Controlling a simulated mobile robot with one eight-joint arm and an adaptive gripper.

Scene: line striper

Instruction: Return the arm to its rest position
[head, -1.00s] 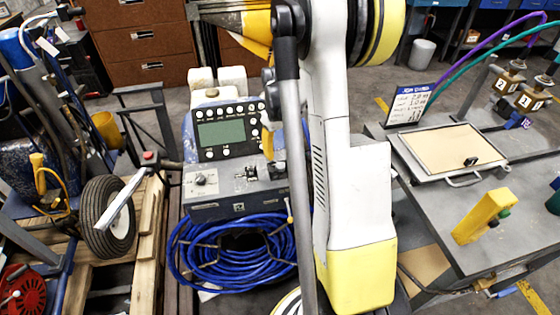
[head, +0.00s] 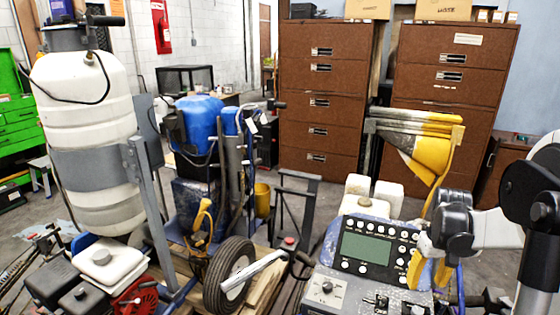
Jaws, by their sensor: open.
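My gripper (head: 430,280) is at the lower right of the head view, with its yellow fingers pointing down. The fingers are apart and I see nothing between them. It is in front of the right side of the control panel (head: 368,249), which has a green screen and several round buttons. I cannot tell whether the fingers touch the panel. My white and black arm links reach in from the right edge. The lower part of the arm is outside the picture.
A big white tank (head: 85,140) stands at left, near a blue-topped machine (head: 203,122). A black-tyred wheel (head: 230,275) and a grey lever lie left of the panel. Brown filing cabinets (head: 320,95) line the back.

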